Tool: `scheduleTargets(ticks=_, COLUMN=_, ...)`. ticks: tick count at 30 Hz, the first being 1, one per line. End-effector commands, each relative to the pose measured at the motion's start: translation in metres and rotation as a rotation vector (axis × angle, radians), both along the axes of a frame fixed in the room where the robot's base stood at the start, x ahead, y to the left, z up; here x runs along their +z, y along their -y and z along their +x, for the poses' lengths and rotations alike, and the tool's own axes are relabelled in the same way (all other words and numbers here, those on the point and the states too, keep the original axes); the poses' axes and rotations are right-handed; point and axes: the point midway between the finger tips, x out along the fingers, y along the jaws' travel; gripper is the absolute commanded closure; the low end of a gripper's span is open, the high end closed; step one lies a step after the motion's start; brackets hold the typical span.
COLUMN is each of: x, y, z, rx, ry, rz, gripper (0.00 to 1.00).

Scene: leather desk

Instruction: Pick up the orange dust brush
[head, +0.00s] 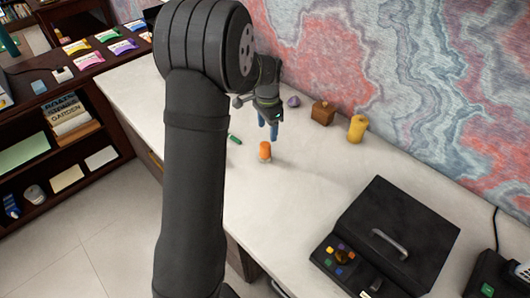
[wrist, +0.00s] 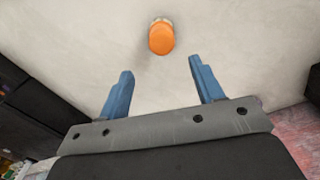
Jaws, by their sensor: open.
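The orange dust brush (head: 265,150) stands on the pale desk top, with an orange upper part and a small pale part at its base. In the wrist view the brush (wrist: 161,38) is beyond the fingertips, roughly midway between their lines. My gripper (head: 269,128) hangs above the desk, close to the brush and behind it in the head view. Its two blue fingers (wrist: 158,65) are apart with nothing between them. The brush is apart from both fingers.
A green item (head: 235,140) lies left of the brush. A purple item (head: 293,101), a brown box (head: 322,112) and a yellow cylinder (head: 357,128) stand along the wall. A black case (head: 395,235) fills the right front.

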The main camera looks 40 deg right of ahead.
Motion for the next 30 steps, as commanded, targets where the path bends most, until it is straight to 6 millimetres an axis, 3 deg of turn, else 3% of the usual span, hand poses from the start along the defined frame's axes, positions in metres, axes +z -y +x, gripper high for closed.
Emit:
scheduleTargets(ticks=3, x=-0.023, y=-0.001, z=0.000, rx=0.000, ry=-0.001, rz=0.002, gripper=0.39)
scheduleTargets(ticks=14, x=-0.048, y=-0.002, z=0.002, rx=0.001, ry=0.001, rz=0.002, gripper=0.39)
scheduleTargets(ticks=21, x=-0.083, y=-0.006, z=0.006, rx=0.002, ry=-0.001, rz=0.003, gripper=0.39)
scheduleTargets(ticks=30, x=-0.090, y=-0.006, z=0.006, rx=0.001, ry=0.001, rz=0.000, gripper=0.41)
